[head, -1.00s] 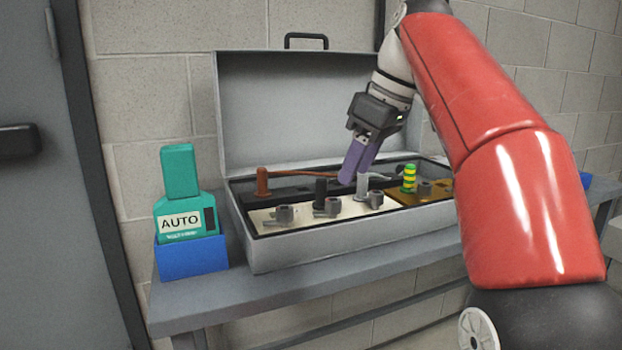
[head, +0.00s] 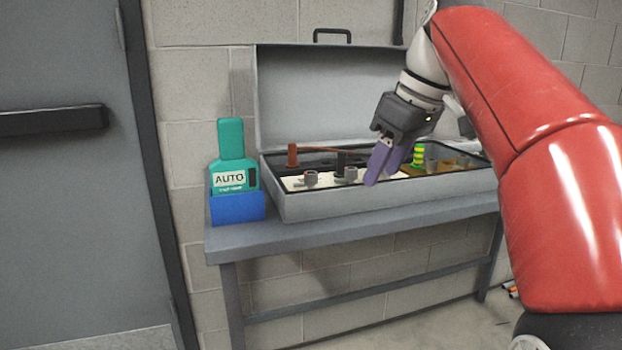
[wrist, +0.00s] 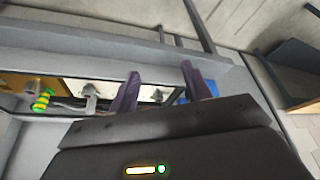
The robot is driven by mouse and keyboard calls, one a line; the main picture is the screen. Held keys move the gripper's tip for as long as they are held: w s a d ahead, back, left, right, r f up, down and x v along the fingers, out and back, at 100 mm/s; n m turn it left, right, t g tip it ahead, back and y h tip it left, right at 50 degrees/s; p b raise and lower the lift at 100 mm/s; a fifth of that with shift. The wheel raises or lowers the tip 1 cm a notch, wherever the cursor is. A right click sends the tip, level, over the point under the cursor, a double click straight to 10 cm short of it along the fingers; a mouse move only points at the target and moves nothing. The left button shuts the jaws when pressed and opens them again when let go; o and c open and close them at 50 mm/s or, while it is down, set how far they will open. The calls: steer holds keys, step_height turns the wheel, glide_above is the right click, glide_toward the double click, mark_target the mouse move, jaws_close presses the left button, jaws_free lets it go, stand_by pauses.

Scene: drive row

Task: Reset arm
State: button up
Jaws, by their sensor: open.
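My gripper (head: 384,164) hangs at the end of my red arm, in front of and above the open grey case (head: 390,205). Its two purple fingers are apart with nothing between them. In the wrist view my gripper (wrist: 158,92) shows both fingers spread, with the case's white panel (wrist: 118,68) beyond them. The case holds a red-brown post (head: 292,155), grey knobs (head: 311,179) and a green-and-yellow striped post (head: 419,155). The fingers hide part of the panel.
The case stands on a grey bench (head: 232,240) against a block wall. A teal device marked AUTO (head: 231,160) sits in a blue holder (head: 237,208) at the bench's left end. A grey door (head: 60,200) is at the left. The floor before the bench is clear.

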steer(key=s+d+f+m+t+h, duration=0.1)
steer(key=s+f+m, duration=0.2)
steer(key=s+f, duration=0.3)
steer(key=s+d+f+m+h, duration=0.1)
steer(key=s+f+m, duration=0.2)
steer(key=f, duration=0.9)
steer(key=s+d+f+m+t+h, duration=0.1)
steer(key=s+d+f+m, duration=0.1)
steer(key=s+f, duration=0.8)
steer(key=shift+m+t, duration=0.3)
steer(key=shift+m, duration=0.4)
